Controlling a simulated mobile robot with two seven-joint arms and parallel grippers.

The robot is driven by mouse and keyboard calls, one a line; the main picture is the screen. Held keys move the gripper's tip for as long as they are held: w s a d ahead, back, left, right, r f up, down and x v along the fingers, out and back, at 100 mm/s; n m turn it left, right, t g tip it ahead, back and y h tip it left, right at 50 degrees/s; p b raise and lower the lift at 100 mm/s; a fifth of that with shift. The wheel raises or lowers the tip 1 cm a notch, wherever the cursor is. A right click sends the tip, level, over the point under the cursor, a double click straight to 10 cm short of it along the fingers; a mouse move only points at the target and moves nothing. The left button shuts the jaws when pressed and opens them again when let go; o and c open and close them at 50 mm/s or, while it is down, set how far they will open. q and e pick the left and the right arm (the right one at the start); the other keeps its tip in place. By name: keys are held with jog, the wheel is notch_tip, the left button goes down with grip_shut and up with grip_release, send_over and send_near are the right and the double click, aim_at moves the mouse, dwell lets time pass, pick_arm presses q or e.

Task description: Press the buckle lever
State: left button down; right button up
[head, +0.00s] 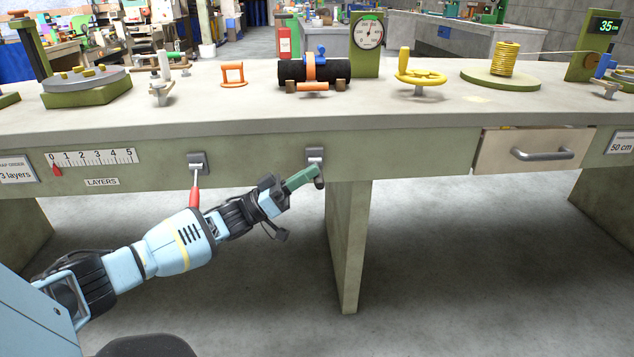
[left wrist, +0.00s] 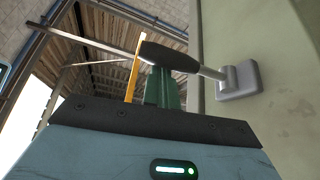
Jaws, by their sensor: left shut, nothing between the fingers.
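A lever with a black handle (head: 319,182) hangs from a grey plate on the front panel of the bench. In the left wrist view the black handle (left wrist: 167,56) sits on a metal arm and crosses in front of the fingertips. A second lever with a red handle (head: 195,198) hangs further left; neither lever carries a readable name. My left gripper (head: 302,178) has green fingers, shut and empty, with the tips at the black handle. I cannot tell whether they touch it. My right gripper is not in view.
The bench top (head: 215,108) overhangs the levers. A bench leg (head: 347,245) stands just right of and below the black handle. A drawer (head: 530,152) is slightly open at the right. On top, an orange band circles a black roll (head: 335,69). The floor below is clear.

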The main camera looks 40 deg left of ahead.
pick_arm(q)
notch_tip(320, 180, down, 6)
jog(key=a+m+g+h+b, duration=0.1)
jog(key=m+g+h+b, duration=0.4)
jog(key=m+b, duration=0.5)
jog(key=shift+w+m+g+h, duration=0.4)
jog(key=shift+m+g, duration=0.1)
jog(key=shift+m, duration=0.6)
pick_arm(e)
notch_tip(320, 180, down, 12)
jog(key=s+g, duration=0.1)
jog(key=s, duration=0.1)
pick_arm(q)
jog(key=shift+s, duration=0.1)
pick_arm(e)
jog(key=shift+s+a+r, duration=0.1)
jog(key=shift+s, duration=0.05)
pick_arm(q)
jog(key=shift+a, duration=0.15)
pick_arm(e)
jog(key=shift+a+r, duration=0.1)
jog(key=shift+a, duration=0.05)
